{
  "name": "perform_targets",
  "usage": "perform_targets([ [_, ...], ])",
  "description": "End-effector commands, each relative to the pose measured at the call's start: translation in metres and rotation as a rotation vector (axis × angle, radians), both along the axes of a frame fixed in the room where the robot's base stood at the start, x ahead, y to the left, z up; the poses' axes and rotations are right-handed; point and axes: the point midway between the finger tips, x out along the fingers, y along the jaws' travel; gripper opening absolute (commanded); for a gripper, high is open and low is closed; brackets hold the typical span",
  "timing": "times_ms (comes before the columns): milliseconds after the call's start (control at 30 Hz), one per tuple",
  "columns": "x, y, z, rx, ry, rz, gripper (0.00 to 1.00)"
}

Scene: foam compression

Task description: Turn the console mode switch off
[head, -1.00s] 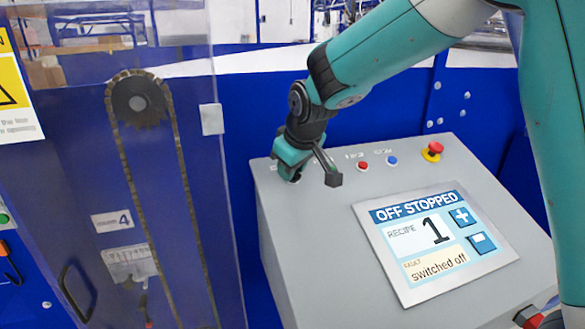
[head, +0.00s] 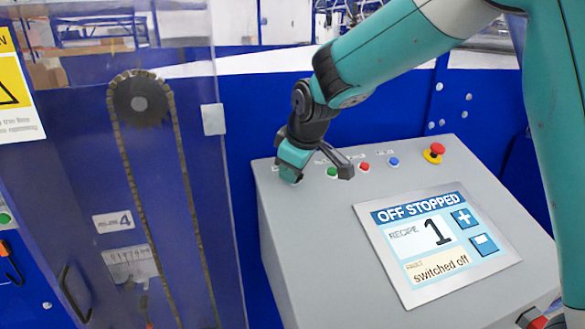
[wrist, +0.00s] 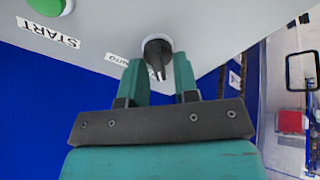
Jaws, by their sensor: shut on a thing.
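The console mode switch is a black rotary knob (wrist: 157,46) on the grey console top (head: 330,250). In the wrist view it sits between the tips of the teal fingers, with a label partly hidden beside it. My gripper (head: 289,177) is at the console's far left corner, shut on the knob, and hides it in the head view. Its two fingers also show in the wrist view (wrist: 160,68). The console screen (head: 435,240) reads "OFF STOPPED", recipe 1, with the fault line "switched off".
A green START button (head: 332,172) is close to the right of my gripper; it also shows in the wrist view (wrist: 48,5). A red button (head: 364,167), a blue button (head: 393,162) and an emergency stop (head: 434,152) follow. A clear guard panel (head: 180,200) stands at left.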

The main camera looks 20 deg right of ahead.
Motion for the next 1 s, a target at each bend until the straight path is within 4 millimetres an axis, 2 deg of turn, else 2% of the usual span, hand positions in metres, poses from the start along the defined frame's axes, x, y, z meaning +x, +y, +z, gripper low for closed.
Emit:
perform_targets([
  [67, 0.000, -0.001, 0.000, -0.001, -0.001, -0.002, 0.05],
  [100, 0.000, -0.001, 0.000, -0.001, -0.001, -0.003, 0.33],
  [133, 0.000, -0.001, 0.000, -0.001, -0.001, -0.003, 0.36],
  [433, 0.000, 0.000, 0.002, 0.000, -0.001, -0.001, 0.36],
  [567, -0.005, -0.001, 0.013, 0.001, -0.005, -0.001, 0.36],
  [667, -0.014, -0.003, 0.029, 0.001, -0.008, -0.001, 0.36],
  [1000, -0.053, -0.010, 0.106, 0.002, -0.008, -0.002, 0.36],
])
